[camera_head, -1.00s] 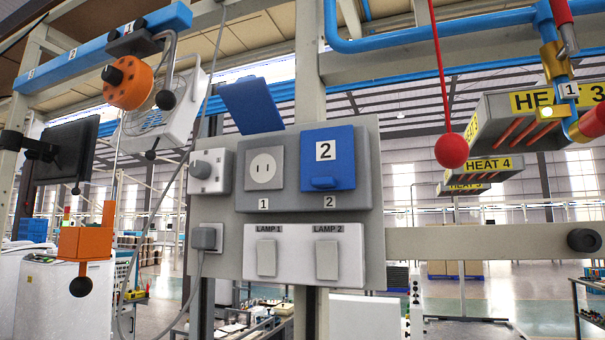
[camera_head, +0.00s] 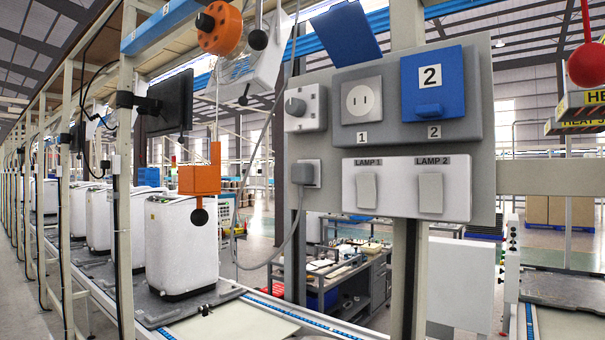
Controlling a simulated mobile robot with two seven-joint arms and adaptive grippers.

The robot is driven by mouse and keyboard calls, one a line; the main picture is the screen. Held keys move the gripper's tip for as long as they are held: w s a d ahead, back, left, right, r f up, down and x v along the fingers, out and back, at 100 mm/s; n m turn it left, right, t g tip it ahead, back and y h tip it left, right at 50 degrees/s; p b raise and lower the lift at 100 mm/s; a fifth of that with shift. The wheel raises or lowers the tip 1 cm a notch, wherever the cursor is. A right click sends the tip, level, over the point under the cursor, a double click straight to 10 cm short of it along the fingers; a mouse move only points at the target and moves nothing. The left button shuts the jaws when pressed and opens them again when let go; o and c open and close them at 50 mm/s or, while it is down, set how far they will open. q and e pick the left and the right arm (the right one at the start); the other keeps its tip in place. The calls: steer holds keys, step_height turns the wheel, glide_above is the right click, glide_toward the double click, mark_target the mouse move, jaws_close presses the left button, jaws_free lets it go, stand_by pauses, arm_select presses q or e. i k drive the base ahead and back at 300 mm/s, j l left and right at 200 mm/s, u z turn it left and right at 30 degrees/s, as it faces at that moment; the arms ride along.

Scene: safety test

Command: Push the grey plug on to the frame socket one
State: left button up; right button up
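The grey plug (camera_head: 301,174) sits in a small white socket at the lower left of the grey panel (camera_head: 335,142), with a grey cable hanging from it. Socket two is covered by a shut blue lid (camera_head: 432,84) marked 2. Neither of my grippers is in view.
Lamp switches (camera_head: 412,187) are below the sockets. An orange box (camera_head: 200,178) with a black ball and an orange reel (camera_head: 220,28) hang at the left. A red ball (camera_head: 588,66) hangs at the right. White machines (camera_head: 182,244) stand on a conveyor.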

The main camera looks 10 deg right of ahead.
mark_target(301, 174)
steer(key=z, duration=1.25)
steer(key=j+z, duration=0.2)
steer(key=z, duration=0.2)
steer(key=i+j+z, duration=0.1)
steer(key=j+z, duration=0.15)
steer(key=z, duration=0.15)
steer(key=j+z, duration=0.2)
steer(key=z, duration=0.2)
steer(key=k+j+z, duration=0.1)
steer(key=j+z, duration=0.25)
steer(key=k+j+z, duration=0.15)
steer(key=j+z, duration=0.25)
steer(key=k+j+z, duration=0.1)
steer(key=j, duration=0.2)
steer(key=k+j, duration=0.2)
steer(key=j, duration=0.15)
steer(key=k+j+z, duration=0.15)
steer(key=j, duration=0.15)
steer(key=k+j, duration=0.2)
steer(key=j, duration=0.15)
steer(key=k+j, duration=0.2)
steer(key=j, duration=0.15)
